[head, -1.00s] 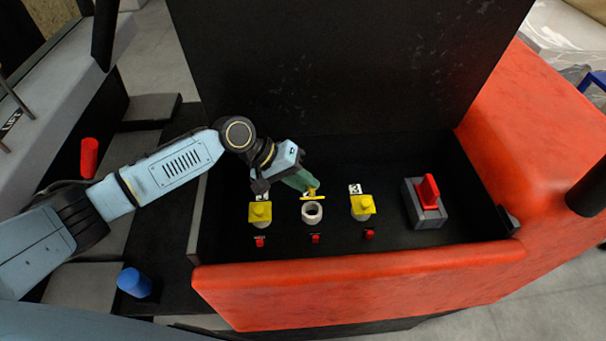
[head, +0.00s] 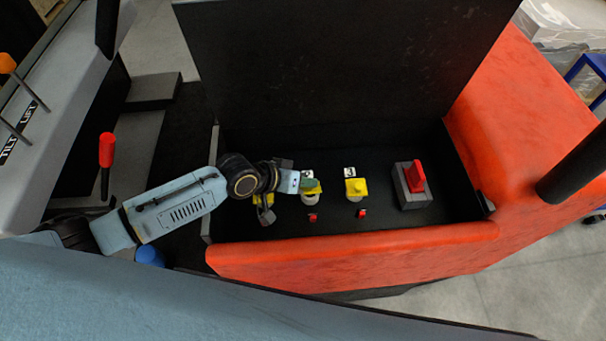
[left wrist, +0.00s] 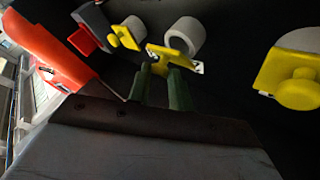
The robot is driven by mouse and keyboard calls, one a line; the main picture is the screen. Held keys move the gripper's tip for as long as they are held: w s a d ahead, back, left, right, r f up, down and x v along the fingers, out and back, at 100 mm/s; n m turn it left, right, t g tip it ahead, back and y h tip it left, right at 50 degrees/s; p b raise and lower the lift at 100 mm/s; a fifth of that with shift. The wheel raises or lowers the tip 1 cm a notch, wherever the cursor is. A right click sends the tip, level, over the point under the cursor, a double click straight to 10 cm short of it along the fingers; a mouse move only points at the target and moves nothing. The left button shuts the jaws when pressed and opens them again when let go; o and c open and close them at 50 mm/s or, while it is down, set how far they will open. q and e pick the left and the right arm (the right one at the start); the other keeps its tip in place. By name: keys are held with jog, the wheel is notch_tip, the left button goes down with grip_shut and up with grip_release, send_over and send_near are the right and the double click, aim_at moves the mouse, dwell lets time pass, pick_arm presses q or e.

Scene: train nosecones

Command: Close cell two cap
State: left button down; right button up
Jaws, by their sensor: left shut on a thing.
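Cell two is the middle white cylinder (head: 310,199), its top mostly covered by my gripper in the head view. The left wrist view shows its pale round body (left wrist: 186,35) beside the yellow cap (left wrist: 170,55). My left gripper (head: 308,186) is over cell two, coming from the left. Its green fingers (left wrist: 160,88) are shut on the yellow cap's edge. The cap looks tilted against the cylinder; I cannot tell whether it is seated. My right gripper is not in view.
Cell three (head: 356,189) stands to the right, capped yellow. Cell one's yellow cap (left wrist: 292,78) is close by, partly hidden by my gripper in the head view. A red switch (head: 415,177) is farther right. A black panel rises behind; a red wall (head: 350,248) edges the front.

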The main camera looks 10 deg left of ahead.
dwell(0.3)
pick_arm(q)
jog(key=c, duration=1.3)
grip_release()
jog(key=shift+p+v, duration=0.65)
jog(key=shift+v, duration=6.1)
jog(key=shift+d, duration=0.1)
